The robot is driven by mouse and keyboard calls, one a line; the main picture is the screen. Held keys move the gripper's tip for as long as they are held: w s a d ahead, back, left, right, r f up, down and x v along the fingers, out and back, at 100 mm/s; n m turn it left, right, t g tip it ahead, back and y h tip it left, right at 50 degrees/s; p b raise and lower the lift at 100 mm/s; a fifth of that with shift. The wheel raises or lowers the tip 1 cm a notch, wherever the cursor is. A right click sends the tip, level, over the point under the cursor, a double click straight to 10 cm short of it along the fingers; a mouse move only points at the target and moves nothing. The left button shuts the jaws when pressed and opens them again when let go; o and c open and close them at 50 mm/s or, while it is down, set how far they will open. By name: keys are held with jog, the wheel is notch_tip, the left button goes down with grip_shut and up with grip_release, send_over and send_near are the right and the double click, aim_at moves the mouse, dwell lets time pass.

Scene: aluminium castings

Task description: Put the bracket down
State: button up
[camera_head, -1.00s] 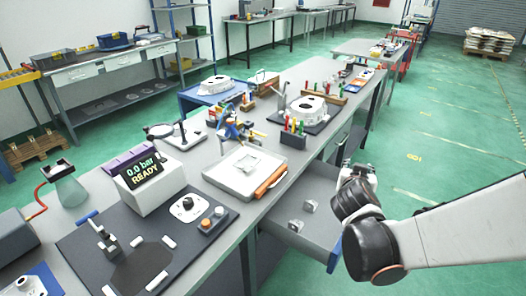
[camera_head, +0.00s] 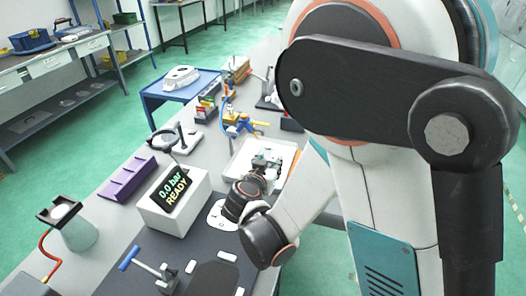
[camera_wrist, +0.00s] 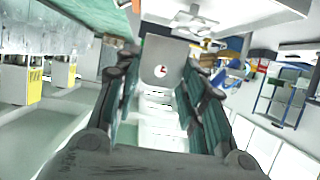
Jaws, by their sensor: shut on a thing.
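The bracket (camera_wrist: 158,66) is a grey metal plate with a round hole, standing between my fingertips in the wrist view. My gripper (camera_wrist: 160,82) is shut on it. In the head view my gripper (camera_head: 268,161) is over or at the white tray (camera_head: 241,157) on the bench. My wrist and arm cover part of the tray. The bracket is too small and covered there to make out clearly. I cannot tell whether it touches the tray.
The display box reading 0.0 bar READY (camera_head: 171,205) stands left of my wrist. A magnifier stand (camera_head: 186,140), a blue and yellow clamp tool (camera_head: 240,122) and a purple holder (camera_head: 127,178) stand nearby. A dark mat with a toggle clamp (camera_head: 165,278) lies in front.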

jog(key=s+a+f+p, duration=0.2)
jog(key=s+a, duration=0.1)
jog(key=a, duration=0.5)
jog(key=b, duration=0.3)
send_near(261, 151)
jog(key=d+r, duration=0.1)
jog(key=w+r, duration=0.1)
jog(key=r, duration=0.1)
jog(key=w+d+r, duration=0.1)
jog(key=shift+w+d+r, duration=0.1)
jog(key=shift+d+r, duration=0.2)
jog(key=shift+w+d+f+b, duration=0.1)
jog(key=shift+w+f+b, duration=0.1)
jog(key=shift+f+b, duration=1.2)
jog(key=shift+f+p, duration=0.35)
jog(key=shift+f, duration=0.15)
jog(key=o, duration=1.1)
